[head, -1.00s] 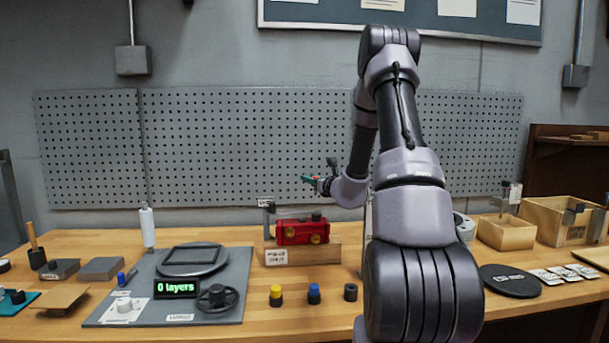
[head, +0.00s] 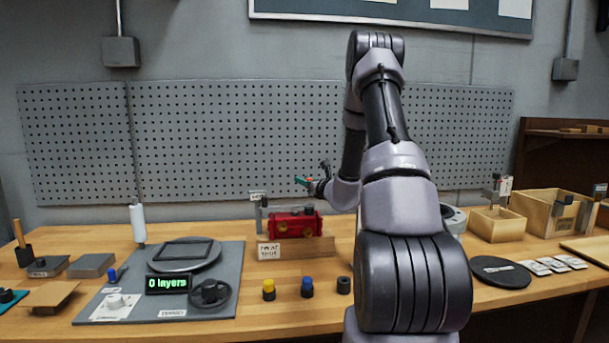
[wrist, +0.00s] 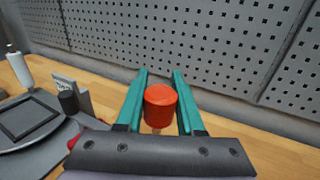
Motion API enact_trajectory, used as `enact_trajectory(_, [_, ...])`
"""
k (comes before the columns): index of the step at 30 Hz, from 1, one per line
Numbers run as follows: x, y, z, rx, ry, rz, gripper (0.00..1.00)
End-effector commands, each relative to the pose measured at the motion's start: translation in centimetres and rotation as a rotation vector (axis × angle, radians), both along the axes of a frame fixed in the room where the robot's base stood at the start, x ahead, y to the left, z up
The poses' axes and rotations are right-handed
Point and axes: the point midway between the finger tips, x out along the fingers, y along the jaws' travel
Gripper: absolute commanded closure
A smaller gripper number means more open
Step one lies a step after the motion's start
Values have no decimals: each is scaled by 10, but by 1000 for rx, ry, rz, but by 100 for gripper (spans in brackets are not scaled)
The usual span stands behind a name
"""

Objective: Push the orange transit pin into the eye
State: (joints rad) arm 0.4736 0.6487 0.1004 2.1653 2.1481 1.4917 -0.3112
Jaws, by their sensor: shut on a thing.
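In the head view my gripper (head: 303,182) is in the air above the red valve actuator (head: 296,226), and the pin cannot be made out there. The actuator stands on a wooden block with a label. A grey post (head: 262,215) with a small tag rises at its left end. I cannot make out the eye in either view.
A grey mat (head: 120,305) with a round plate (head: 186,255), a handwheel and a "0 layers" display lies left. Yellow, blue and black small parts stand in front of the actuator. Wooden boxes (head: 497,225) are at right. A pegboard wall is behind.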

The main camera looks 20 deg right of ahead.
Motion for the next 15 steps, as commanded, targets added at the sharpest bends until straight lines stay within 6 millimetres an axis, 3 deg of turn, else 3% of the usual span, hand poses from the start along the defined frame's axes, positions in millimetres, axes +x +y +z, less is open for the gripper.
enact_trajectory(6, [0, 1, -14, 0, 0, 1, 100])
enact_trajectory(15, [0, 1, -18, -1, 0, 1, 100])
